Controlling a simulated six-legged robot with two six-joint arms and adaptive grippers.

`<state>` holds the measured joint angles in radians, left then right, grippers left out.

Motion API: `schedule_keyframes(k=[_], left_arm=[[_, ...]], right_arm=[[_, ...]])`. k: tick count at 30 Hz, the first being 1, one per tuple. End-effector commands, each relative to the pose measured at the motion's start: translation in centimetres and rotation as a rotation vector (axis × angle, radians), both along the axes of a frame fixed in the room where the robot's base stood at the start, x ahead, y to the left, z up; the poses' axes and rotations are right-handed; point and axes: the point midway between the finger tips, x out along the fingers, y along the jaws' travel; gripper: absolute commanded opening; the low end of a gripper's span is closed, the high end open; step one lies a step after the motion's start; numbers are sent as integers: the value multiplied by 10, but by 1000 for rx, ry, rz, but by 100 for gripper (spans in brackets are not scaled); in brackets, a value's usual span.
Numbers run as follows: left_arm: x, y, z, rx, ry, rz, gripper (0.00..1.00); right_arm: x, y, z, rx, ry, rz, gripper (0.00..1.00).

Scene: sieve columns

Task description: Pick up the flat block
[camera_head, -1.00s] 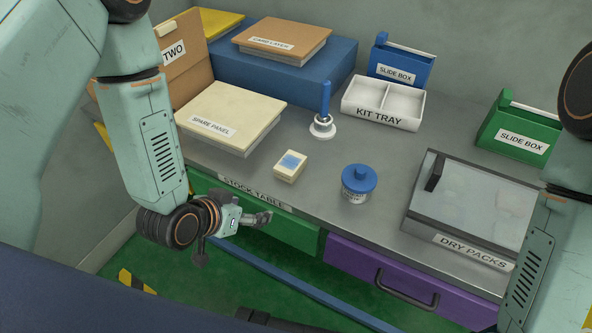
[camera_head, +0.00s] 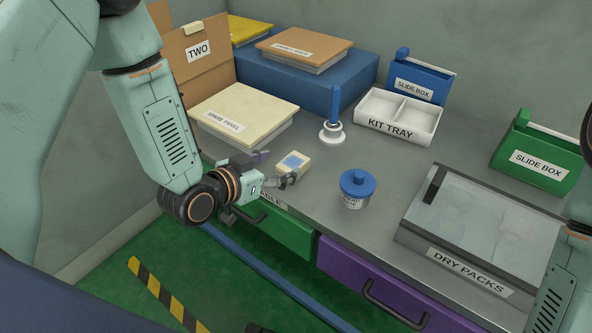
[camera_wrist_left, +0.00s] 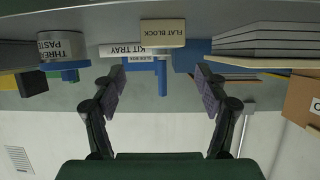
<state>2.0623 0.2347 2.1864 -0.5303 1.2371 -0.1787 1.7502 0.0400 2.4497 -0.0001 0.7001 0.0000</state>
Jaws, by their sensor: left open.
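My right gripper is out of view.
A blue-lidded thread paste jar (camera_head: 356,190) stands right of the block. A blue-handled upright tool (camera_head: 333,120) stands behind it, and the spare panel (camera_head: 243,112) lies to the left. The kit tray (camera_head: 400,116) and dry packs case (camera_head: 470,230) are farther right.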

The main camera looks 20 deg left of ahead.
Motion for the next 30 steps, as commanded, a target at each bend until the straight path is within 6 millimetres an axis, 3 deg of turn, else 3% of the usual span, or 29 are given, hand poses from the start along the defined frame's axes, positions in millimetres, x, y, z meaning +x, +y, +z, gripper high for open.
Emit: schedule_keyframes(k=[16, 26, 30], left_arm=[[52, -20, -38, 2, 2, 2, 74], [56, -24, -38, -1, 4, 5, 74], [56, -24, -38, -1, 4, 5, 62]], right_arm=[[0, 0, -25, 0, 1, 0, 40], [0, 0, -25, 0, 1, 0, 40], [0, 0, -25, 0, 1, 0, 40]])
